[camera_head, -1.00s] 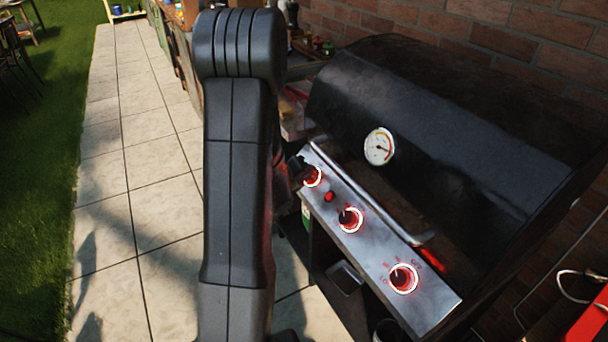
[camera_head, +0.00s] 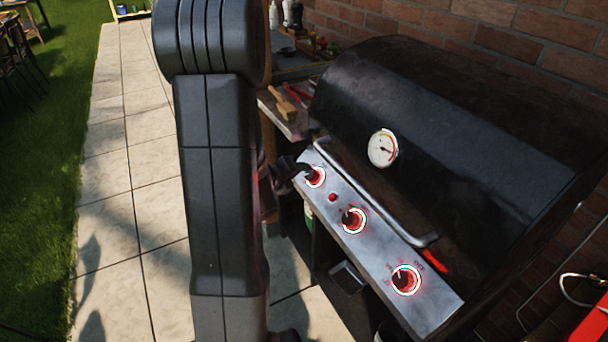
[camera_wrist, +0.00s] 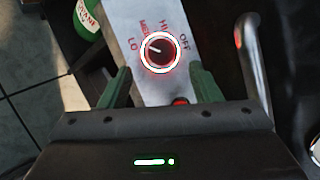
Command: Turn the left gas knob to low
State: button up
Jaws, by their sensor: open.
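The left gas knob (camera_head: 316,177) sits at the far end of the grill's front panel, inside a glowing red and white ring. In the wrist view, the knob (camera_wrist: 160,52) has a white mark pointing to the upper left, closer to LO than to HI or OFF; I cannot tell if it is exactly on LO. My gripper (camera_wrist: 160,72) is open and empty, with green fingers at either side, below the knob in the picture. In the head view, part of my gripper (camera_head: 294,170) shows just left of the knob, mostly hidden behind my arm.
The steel control panel (camera_head: 383,237) carries a middle knob (camera_head: 353,220) and a right knob (camera_head: 406,279). The black grill lid (camera_head: 450,130) is closed, with a handle bar (camera_head: 375,200) above the panel. A green bottle (camera_wrist: 87,20) stands below the panel.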

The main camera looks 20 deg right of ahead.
aim_at(309, 175)
jog(key=v, duration=0.7)
jog(key=shift+p, duration=0.4)
jog(key=b+x, duration=0.1)
jog(key=x, duration=1.2)
jog(key=shift+w+d+f, duration=0.1)
jog(key=shift+d+f, duration=0.05)
jog(key=shift+d, duration=0.05)
